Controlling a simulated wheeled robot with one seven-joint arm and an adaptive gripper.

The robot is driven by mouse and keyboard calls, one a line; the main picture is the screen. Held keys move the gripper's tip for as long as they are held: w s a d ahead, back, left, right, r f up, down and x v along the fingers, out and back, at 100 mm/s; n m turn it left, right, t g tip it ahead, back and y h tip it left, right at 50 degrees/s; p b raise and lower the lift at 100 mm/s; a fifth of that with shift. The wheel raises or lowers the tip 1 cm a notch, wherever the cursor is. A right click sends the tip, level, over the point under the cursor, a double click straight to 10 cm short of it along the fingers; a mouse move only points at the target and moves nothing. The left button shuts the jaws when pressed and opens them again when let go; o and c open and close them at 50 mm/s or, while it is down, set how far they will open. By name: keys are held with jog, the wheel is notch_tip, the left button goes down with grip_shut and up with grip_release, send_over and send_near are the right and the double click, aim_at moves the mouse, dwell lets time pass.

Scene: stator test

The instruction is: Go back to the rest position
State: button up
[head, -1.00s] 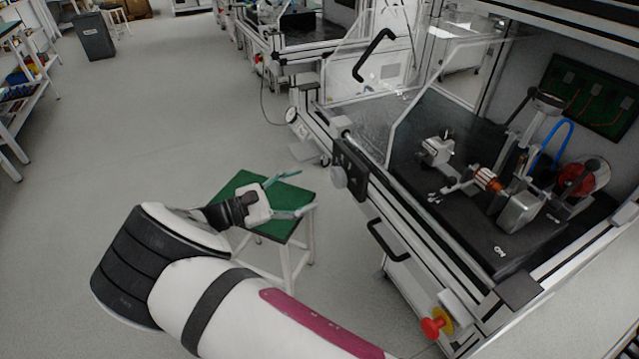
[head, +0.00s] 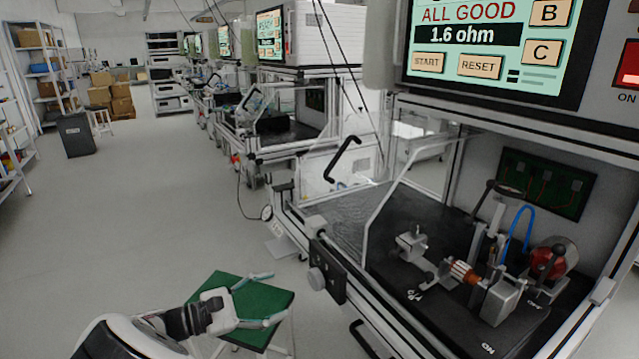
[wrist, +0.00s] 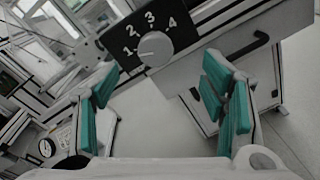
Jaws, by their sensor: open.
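My gripper (head: 268,299) is open and empty, with its fingers spread apart. In the head view it is at the lower left of the test bench, above the green top of a small stool (head: 262,330). In the wrist view my gripper (wrist: 165,110) has its teal finger pads at left and right with nothing between them. A rotary knob (wrist: 155,46) with marks 1 to 4 lies ahead of the fingers, apart from them. The knob also shows on the bench's front corner in the head view (head: 318,279).
The test bench (head: 375,310) fills the right side. A copper-wound stator (head: 463,272) sits in its fixture inside. The screen (head: 490,45) above reads ALL GOOD, 1.6 ohm. Open grey floor lies to the left, with a dark bin (head: 76,135) farther back.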

jog(key=s+d+r+m+g+y+p, duration=0.1)
jog(key=s+d+r+m+g+y, duration=0.15)
jog(key=d+r, duration=0.5)
jog(key=s+d+r+m+g+y+p, duration=0.1)
jog(key=s+d+r+m+g+y, duration=0.2)
jog(key=d+r, duration=0.45)
jog(key=s+d+r+m+g+y+p, duration=0.25)
jog(key=d+r+m+g, duration=0.2)
jog(key=d, duration=0.55)
jog(key=s+d+r+m+t+y+p, duration=0.1)
jog(key=s+d+r+m+y, duration=0.1)
jog(key=s, duration=0.6)
jog(key=s+d+r+m+t+y+p, duration=0.1)
jog(key=s+d+r+m+t+y, duration=0.1)
jog(key=s, duration=0.5)
jog(key=s+d+r+m+t+y+p, duration=0.1)
jog(key=s+d+r+m+t+y, duration=0.1)
jog(key=s, duration=0.6)
notch_tip(320, 180, up, 4)
jog(key=shift+s+d+f+m+y, duration=0.1)
jog(key=shift+s+d+m+y, duration=0.35)
jog(key=shift+d+m, duration=0.6)
